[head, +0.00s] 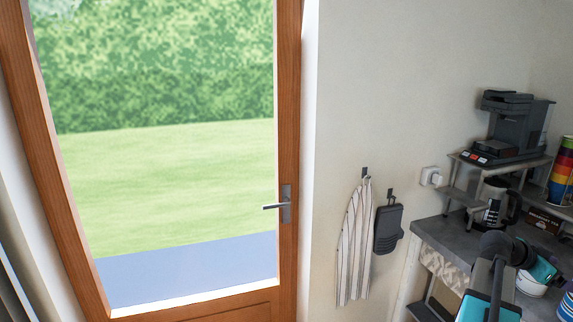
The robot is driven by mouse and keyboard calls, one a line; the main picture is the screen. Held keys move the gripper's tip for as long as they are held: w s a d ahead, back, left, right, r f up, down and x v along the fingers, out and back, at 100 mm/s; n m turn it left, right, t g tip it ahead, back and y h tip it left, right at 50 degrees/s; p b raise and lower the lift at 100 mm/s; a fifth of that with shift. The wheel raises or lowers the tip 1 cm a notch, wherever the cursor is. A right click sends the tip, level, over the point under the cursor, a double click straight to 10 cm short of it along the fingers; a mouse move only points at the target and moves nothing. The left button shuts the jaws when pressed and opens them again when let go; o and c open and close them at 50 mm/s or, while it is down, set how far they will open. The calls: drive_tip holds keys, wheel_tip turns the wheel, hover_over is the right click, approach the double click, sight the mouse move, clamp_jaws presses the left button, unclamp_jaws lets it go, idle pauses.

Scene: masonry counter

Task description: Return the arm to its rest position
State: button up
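Part of my dark arm, with a rounded joint at its top, rises from the bottom edge at the lower right of the head view. It stands in front of the counter (437,233). I cannot make out any gripper fingers, so neither the gripper's opening nor anything in it shows. Teal patches show beside the arm, and I cannot tell whether they belong to it.
A coffee machine (513,125) stands on a raised shelf (536,163), with a kettle (494,203) below. A white bowl (529,285) is close to my arm. A striped cloth (354,245) hangs left of the counter. A glazed door (288,150) stands at left.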

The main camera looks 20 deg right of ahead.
drive_tip(key=w+a+f+n+t+b, duration=0.2)
drive_tip(key=w+a+f, duration=0.4)
drive_tip(key=w+f, duration=0.3)
drive_tip(key=w+a+f+n+t+b, duration=0.1)
drive_tip(key=w+a+f+n, duration=0.1)
drive_tip(key=w+a+f, duration=0.65)
drive_tip(key=w+a+f+n+t+y+b, duration=0.1)
drive_tip(key=w+a+f+n+y+b, duration=0.1)
drive_tip(key=a+f, duration=0.8)
drive_tip(key=w+a+f+n+y+b, duration=0.1)
drive_tip(key=w+a+f+n+y, duration=0.1)
drive_tip(key=a+f, duration=0.8)
drive_tip(key=s+a+f+n+g+y+b, duration=0.1)
drive_tip(key=s+a+f+n+y, duration=0.3)
drive_tip(key=a+f, duration=0.65)
drive_tip(key=s+a+f+n+g+h+b, duration=0.1)
drive_tip(key=s+a+f+n+b, duration=0.1)
drive_tip(key=s+a+f, duration=0.8)
drive_tip(key=s+a+f+n+g+y+b, duration=0.1)
drive_tip(key=s+a+f+n+g+y, duration=0.2)
drive_tip(key=s+a+f, duration=0.7)
drive_tip(key=s+a+n+y, duration=0.1)
drive_tip(key=a+n+y, duration=0.1)
drive_tip(key=a+n, duration=0.2)
drive_tip(key=shift+s+f+n+y, duration=0.3)
drive_tip(key=shift+f+n+y, duration=0.05)
drive_tip(key=shift+n+y, duration=0.05)
